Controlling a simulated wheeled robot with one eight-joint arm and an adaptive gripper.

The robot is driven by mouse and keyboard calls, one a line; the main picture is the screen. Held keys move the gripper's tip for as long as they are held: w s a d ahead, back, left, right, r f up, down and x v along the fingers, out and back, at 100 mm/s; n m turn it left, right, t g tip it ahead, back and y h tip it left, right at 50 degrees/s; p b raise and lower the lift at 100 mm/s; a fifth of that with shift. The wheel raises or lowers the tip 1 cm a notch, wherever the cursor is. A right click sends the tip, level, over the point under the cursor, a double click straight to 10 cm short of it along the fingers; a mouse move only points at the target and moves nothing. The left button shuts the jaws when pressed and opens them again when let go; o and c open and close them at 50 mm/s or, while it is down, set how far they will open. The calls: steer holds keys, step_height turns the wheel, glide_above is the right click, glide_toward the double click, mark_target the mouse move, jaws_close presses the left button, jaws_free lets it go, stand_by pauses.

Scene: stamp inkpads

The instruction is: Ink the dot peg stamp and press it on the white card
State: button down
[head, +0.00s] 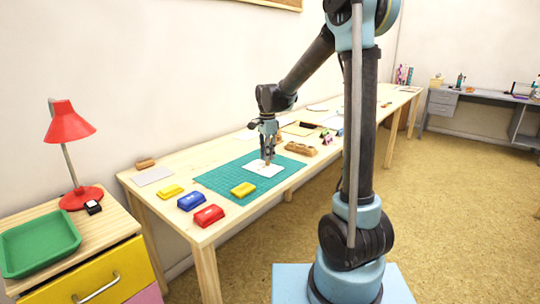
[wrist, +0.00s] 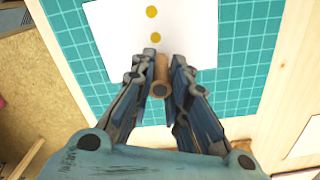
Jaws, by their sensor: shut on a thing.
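My gripper (head: 268,152) is over the white card (head: 262,169) on the green mat (head: 215,180). In the wrist view my gripper (wrist: 160,85) is shut on a brown wooden peg stamp (wrist: 161,72), held at the near edge of the white card (wrist: 120,35). Two yellow dots (wrist: 154,38) show on the card. I cannot tell whether the stamp touches the card. A yellow inkpad (head: 243,189) sits on the mat's front part. Another yellow pad (head: 171,191), a blue inkpad (head: 191,201) and a red inkpad (head: 209,215) lie in front of the mat.
A wooden holder (head: 301,149) and small pink and green items (head: 327,137) stand right of the card. A grey sheet (head: 153,175) and a wooden block (head: 145,163) lie at the left. A red lamp (head: 72,125) and green tray (head: 38,243) are on the drawer unit.

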steer(key=shift+r, duration=0.7)
stand_by(0.4)
steer(key=shift+r, duration=2.7)
